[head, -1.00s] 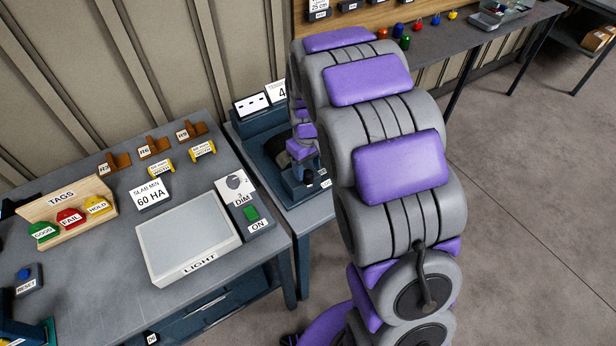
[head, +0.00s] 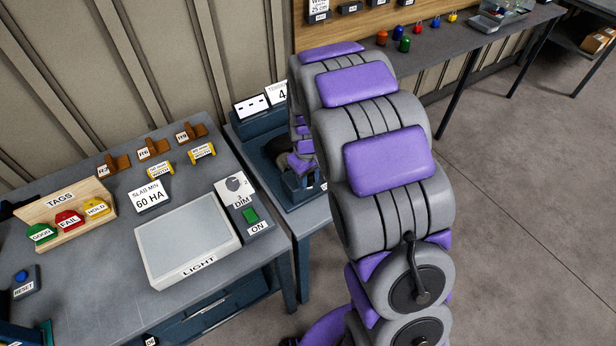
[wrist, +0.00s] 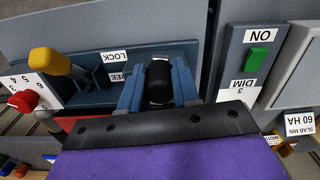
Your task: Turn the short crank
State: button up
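The short crank's black grip (wrist: 159,80) shows in the wrist view in front of a blue machine (wrist: 80,95). My gripper (wrist: 160,88) has one blue-grey finger on each side of this grip, very close to it. Whether the fingers press on it cannot be told. The rest of the crank is hidden behind the grip and my gripper. In the head view my gripper (head: 303,172) is low over the front of the blue machine (head: 262,122), partly hidden by my arm.
In the wrist view a yellow lever (wrist: 50,63) by LOCK and FREE labels and a red knob (wrist: 24,100) are at the left. The dimmer box with a green ON switch (wrist: 256,60) is at the right. The light-panel table (head: 110,265) adjoins the machine.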

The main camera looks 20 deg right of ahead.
grip_shut()
jog(key=shift+a, duration=0.1)
jog(key=m+p, duration=0.1)
jog(key=a+m+p, duration=0.1)
jog(key=m, duration=0.1)
jog(key=shift+a+r, duration=0.1)
jog(key=shift+w+a+m+p, duration=0.7)
jog(key=shift+m+p, duration=0.5)
jog(key=shift+m, duration=0.95)
jog(key=shift+w+a+m+p, duration=0.65)
jog(key=shift+m+p, duration=0.5)
jog(key=shift+m, duration=0.95)
jog(key=shift+w+a+m+p, duration=0.5)
jog(key=shift+a+m+p, duration=0.55)
jog(key=shift+m, duration=1.1)
jog(key=shift+d, duration=0.15)
